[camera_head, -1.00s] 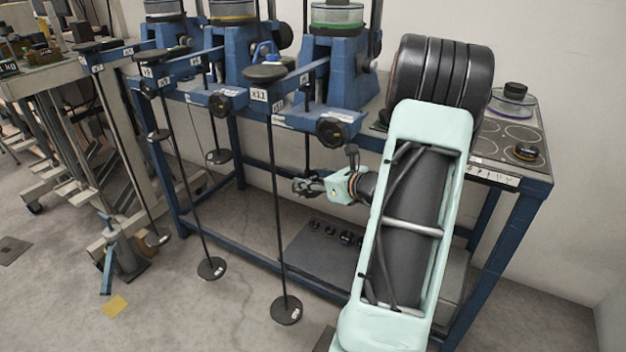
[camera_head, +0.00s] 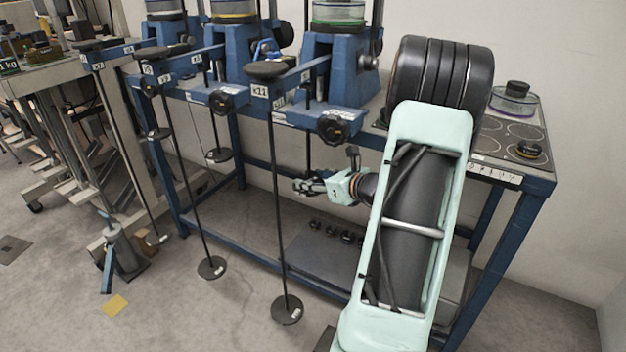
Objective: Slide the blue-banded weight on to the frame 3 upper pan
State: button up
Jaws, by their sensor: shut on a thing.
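My gripper (camera_head: 308,187) is low in front of the blue bench, pointing left, and small in view. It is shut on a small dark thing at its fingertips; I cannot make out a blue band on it. A thin dark rod hangs from the right-hand blue frame (camera_head: 345,75) down to just above my gripper. Any pan at its lower end is hidden or too dark to tell from the gripper. I cannot read which frame is number 3.
A long rod from the lever marked x11 (camera_head: 262,90) hangs left of my gripper, with a dark disc (camera_head: 286,309) near the floor. Several similar hangers stand further left. A black knob (camera_head: 340,126) is above my gripper. Weights lie on the bench's right end (camera_head: 500,150).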

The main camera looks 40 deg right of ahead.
jog(key=shift+r, duration=0.1)
jog(key=o, duration=1.3)
jog(key=shift+o, duration=1.3)
jog(key=shift+s, duration=0.1)
jog(key=p+v, duration=0.2)
jog(key=v, duration=0.4)
jog(key=shift+s, duration=0.4)
jog(key=shift+r, duration=0.1)
